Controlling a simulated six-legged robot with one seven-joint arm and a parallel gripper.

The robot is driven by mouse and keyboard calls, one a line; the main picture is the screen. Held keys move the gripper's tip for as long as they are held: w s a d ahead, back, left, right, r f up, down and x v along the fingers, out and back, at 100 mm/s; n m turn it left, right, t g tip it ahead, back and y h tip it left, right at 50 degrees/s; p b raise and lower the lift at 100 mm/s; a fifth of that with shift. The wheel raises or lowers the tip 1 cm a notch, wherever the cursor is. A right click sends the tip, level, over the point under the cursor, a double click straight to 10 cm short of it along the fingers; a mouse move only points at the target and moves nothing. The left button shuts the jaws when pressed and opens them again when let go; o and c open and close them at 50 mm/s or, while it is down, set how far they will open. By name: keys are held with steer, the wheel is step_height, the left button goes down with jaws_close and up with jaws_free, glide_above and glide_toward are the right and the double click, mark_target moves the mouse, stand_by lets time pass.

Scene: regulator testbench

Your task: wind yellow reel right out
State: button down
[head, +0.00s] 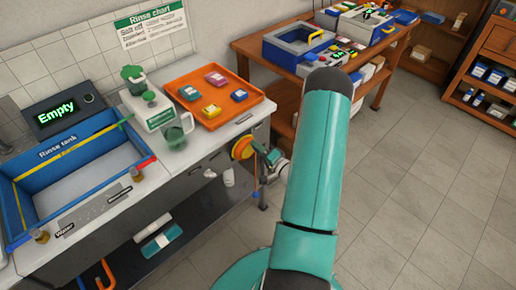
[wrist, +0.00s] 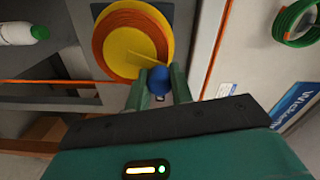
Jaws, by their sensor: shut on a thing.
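The yellow reel (wrist: 122,50) fills the top middle of the wrist view, with an orange band around its yellow face. It is mounted on a dark plate. A yellow crank arm leads to a blue knob (wrist: 158,80). My gripper (wrist: 158,90) is shut on the blue knob, with a green finger on each side of it. In the head view the reel (head: 241,147) sits on the end side of the sink bench, and my gripper (head: 262,150) is right beside it. The knob is too small to make out there.
A green coil (wrist: 293,20) hangs near the reel. A wooden table (head: 255,45) stands behind; the tiled floor to the right is clear.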

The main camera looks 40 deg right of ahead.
steer(key=shift+s, duration=0.1)
steer(key=c, duration=1.2)
jaws_free()
steer(key=shift+c, duration=0.2)
steer(key=s, duration=1.3)
steer(key=shift+s+d, duration=0.2)
steer(key=shift+s, duration=0.15)
